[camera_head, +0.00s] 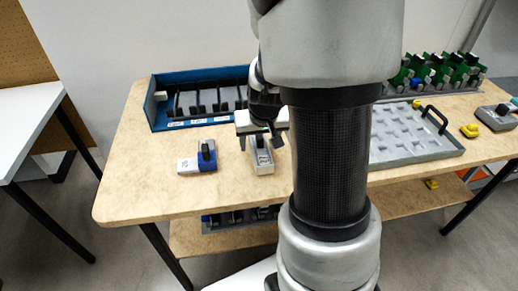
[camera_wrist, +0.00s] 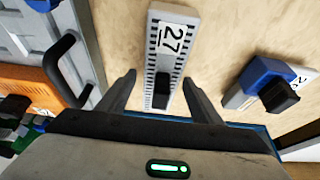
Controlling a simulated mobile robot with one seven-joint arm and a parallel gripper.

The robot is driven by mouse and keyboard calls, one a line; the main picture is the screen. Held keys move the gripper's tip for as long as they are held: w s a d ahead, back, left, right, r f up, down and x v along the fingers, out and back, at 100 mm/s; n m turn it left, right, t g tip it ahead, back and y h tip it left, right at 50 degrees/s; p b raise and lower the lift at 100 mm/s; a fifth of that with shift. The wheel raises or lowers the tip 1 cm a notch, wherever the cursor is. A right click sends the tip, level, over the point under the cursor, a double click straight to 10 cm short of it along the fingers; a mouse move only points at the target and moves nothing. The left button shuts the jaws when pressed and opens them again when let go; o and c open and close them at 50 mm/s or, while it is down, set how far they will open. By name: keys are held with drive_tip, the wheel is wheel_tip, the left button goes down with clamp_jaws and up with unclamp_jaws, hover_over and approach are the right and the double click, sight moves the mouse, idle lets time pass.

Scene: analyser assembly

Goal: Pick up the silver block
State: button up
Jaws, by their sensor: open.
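The silver block (camera_head: 264,167) is a long pale piece with a black upright knob, standing on the wooden table. In the wrist view the same block (camera_wrist: 175,28) shows a white label with "27" and a ruled scale. My gripper (camera_wrist: 160,82) is open, with one finger on each side of the block's knob end. I see a gap between each finger and the block. In the head view my gripper (camera_head: 262,138) is over the far end of the block and partly hides it. The height of the fingertips is hard to tell.
A blue-and-silver block (camera_head: 208,160) stands close to the left. A blue rack (camera_head: 160,118) with dark slots is behind. A grey tray (camera_head: 415,152) with a black handle lies to the right, and green parts (camera_head: 430,70) stand behind it. The front table area is clear.

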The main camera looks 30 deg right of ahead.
drive_tip(key=c, duration=1.3)
wheel_tip(320, 180, up, 10)
drive_tip(key=p, duration=0.4)
drive_tip(key=shift+f+b, duration=3.15)
drive_tip(key=shift+f, duration=0.6)
drive_tip(key=shift+f+b, duration=0.3)
drive_tip(key=shift+f, duration=0.95)
drive_tip(key=o, duration=1.3)
